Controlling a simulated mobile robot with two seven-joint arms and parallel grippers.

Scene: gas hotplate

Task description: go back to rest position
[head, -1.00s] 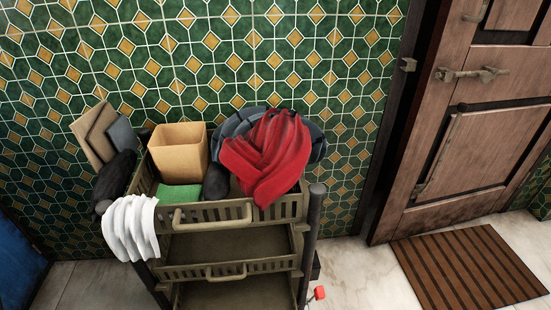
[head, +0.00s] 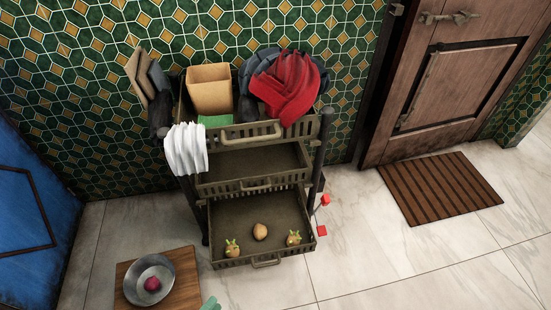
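Neither of my grippers can be made out in the head view. A three-tier trolley (head: 265,187) stands against the tiled wall. Its top basket holds a tan box (head: 209,90), a red cloth (head: 286,88) draped over a dark rounded item, and something green. A white cloth (head: 186,150) hangs over its left front corner. The bottom basket holds a round brown vegetable (head: 260,231) and two leafy-topped ones, one at the left (head: 232,247) and one at the right (head: 293,238).
A metal bowl (head: 149,281) with a dark red round item sits on a wooden board (head: 185,291) at the bottom left. A blue panel (head: 30,225) stands at the left edge. A striped doormat (head: 440,188) lies before the wooden door (head: 438,80).

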